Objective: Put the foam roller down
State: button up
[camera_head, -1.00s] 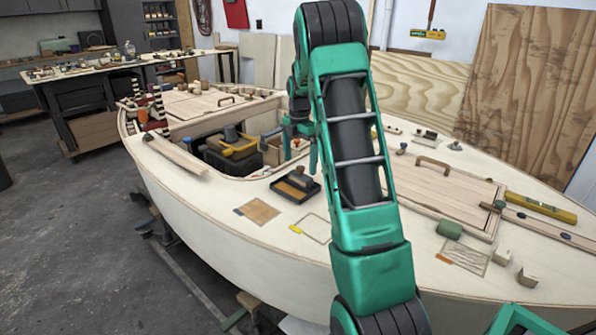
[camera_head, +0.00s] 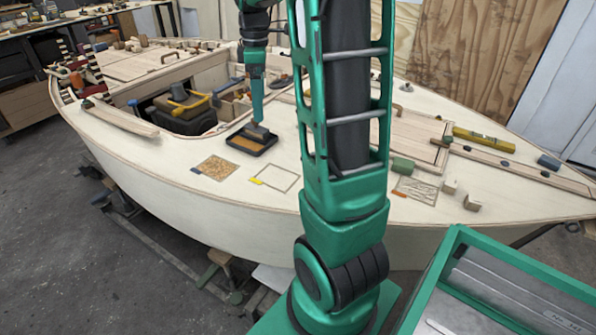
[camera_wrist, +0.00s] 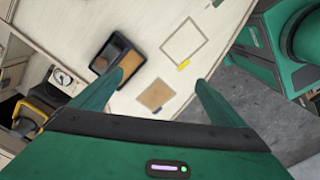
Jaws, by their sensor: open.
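My gripper (camera_head: 257,118) hangs over the deck near a black tray (camera_head: 238,143). In the wrist view its two fingers (camera_wrist: 160,79) are spread wide apart with nothing between them. The tray (camera_wrist: 99,63) lies by the left finger, which covers part of it. A small grey piece (camera_head: 258,130) sits at the tray's back right, close under the fingertips; I cannot tell for sure whether it is the foam roller. The brown tray bottom shows in front of it. I cannot tell whether a finger touches the piece.
The pale hull deck (camera_head: 300,200) bears a brown square (camera_head: 217,167), an empty outlined square with a yellow mark (camera_head: 275,178) and a hatched square (camera_head: 416,190). A green block (camera_head: 402,165) and small wooden blocks (camera_head: 472,202) lie right. An open cockpit with tools (camera_head: 180,108) lies behind left.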

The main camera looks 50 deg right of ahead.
jog(key=s+a+f+m, duration=0.2)
jog(key=s+a+m, duration=0.2)
jog(key=s, duration=0.4)
jog(key=s+a+f+m, duration=0.2)
jog(key=s+a+m, duration=0.2)
jog(key=s, duration=0.5)
jog(key=s+a+f+m, duration=0.1)
jog(key=s+a+m, duration=0.3)
jog(key=s+m, duration=0.3)
jog(key=shift+s+f, duration=0.4)
jog(key=shift+s, duration=0.5)
jog(key=shift+a, duration=0.1)
jog(key=shift+w+f, duration=0.25)
jog(key=shift+w, duration=0.4)
jog(key=shift+o, duration=0.7)
